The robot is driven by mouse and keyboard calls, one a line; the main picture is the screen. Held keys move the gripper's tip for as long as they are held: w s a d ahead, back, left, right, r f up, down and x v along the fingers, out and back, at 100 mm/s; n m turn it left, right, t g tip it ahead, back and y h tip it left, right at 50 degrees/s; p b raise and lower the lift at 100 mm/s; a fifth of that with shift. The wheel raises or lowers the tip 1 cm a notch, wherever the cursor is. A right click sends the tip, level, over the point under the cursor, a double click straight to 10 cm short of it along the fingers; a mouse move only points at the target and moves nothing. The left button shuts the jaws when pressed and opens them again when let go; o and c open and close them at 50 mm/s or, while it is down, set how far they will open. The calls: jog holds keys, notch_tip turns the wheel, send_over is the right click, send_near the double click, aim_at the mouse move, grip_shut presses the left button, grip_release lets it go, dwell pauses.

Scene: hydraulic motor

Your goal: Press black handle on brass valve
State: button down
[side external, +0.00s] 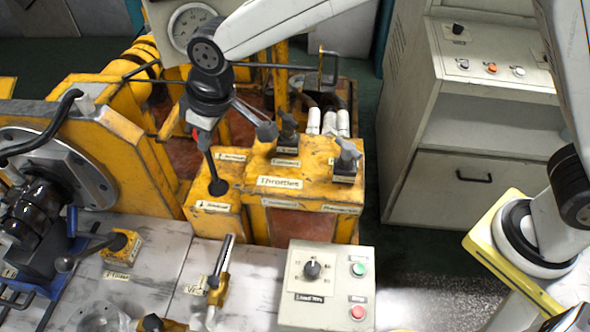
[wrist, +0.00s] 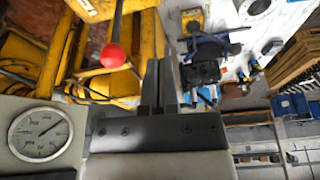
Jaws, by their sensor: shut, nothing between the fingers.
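A second brass fitting (side external: 176,326) with a dark knob is cut off by the bottom edge. My gripper (side external: 204,142) is high above the yellow throttle block, up and behind the valve and well apart from it. In the wrist view my gripper's two grey fingers (wrist: 160,62) are together and empty. I cannot make out the brass valve surely in the wrist view.
A lever with a red ball (wrist: 112,55) is close beside my fingers. The yellow throttle block (side external: 270,203) carries several levers. A grey control box (side external: 300,318) with green and red buttons stands right of the valve. A yellow block with a black lever (side external: 121,245) stands left.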

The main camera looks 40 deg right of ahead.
jog(key=a+f+n, duration=0.1)
jog(key=a+f, duration=0.1)
jog(key=a, duration=0.4)
send_over(222, 259)
jog(key=w, duration=0.4)
notch_tip(222, 259, down, 19)
jog(key=shift+w+d+r, duration=0.15)
jog(key=shift+x, duration=4.95)
jog(key=shift+s+d+r, duration=0.2)
jog(key=shift+s+d, duration=0.4)
jog(key=shift+s, duration=0.15)
jog(key=shift+s+d+r, duration=0.2)
jog(key=shift+s+d, duration=0.35)
jog(key=shift+s, duration=0.2)
